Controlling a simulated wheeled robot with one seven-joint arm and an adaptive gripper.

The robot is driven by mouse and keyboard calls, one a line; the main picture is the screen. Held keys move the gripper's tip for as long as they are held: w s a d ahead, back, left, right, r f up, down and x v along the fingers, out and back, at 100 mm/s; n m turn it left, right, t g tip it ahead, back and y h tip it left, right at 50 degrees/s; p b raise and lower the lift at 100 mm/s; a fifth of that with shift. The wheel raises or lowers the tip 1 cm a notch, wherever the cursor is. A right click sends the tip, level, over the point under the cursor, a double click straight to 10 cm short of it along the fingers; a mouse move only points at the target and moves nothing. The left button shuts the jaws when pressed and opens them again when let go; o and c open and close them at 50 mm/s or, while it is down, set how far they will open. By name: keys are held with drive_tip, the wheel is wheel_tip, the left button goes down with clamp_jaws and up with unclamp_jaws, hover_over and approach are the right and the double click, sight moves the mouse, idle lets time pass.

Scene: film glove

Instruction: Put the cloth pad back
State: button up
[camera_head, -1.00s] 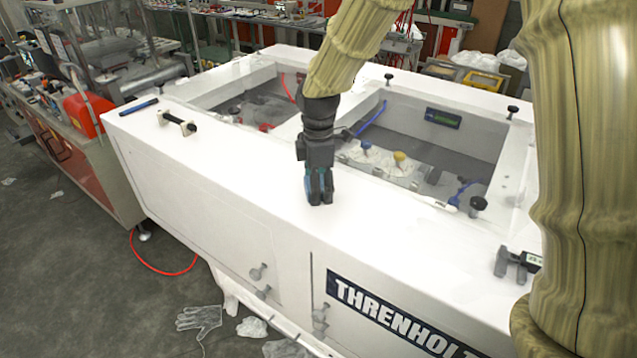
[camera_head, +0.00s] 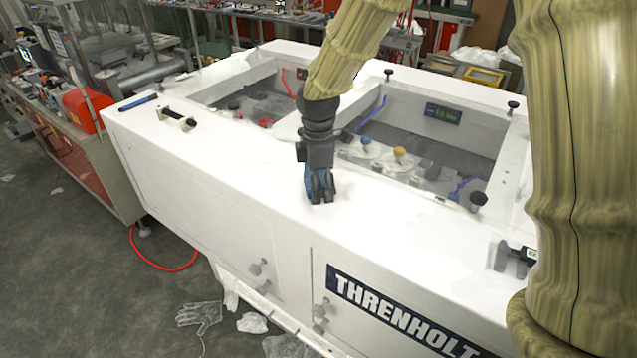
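I cannot make out a cloth pad for certain in the head view. My gripper (camera_head: 320,188) points down at the white top of the long machine (camera_head: 230,165), near its front edge and left of the right-hand opening. Its blue-and-dark fingers look close together, and I cannot tell whether anything thin is between them. I also cannot tell whether the fingertips touch the top.
Two recessed openings lie behind my gripper; the right one holds a yellow knob (camera_head: 399,151) and a blue tube (camera_head: 371,115). A black-ended handle (camera_head: 176,119) is on the left top. A clear glove (camera_head: 199,315) and crumpled film (camera_head: 252,323) lie on the floor.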

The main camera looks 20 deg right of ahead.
drive_tip(key=shift+r, duration=0.25)
drive_tip(key=shift+w+r, duration=0.1)
drive_tip(key=shift+r, duration=0.15)
wheel_tip(320, 180, up, 13)
drive_tip(key=b, duration=0.3)
drive_tip(key=shift+f, duration=0.15)
drive_tip(key=shift+f, duration=0.1)
idle(0.4)
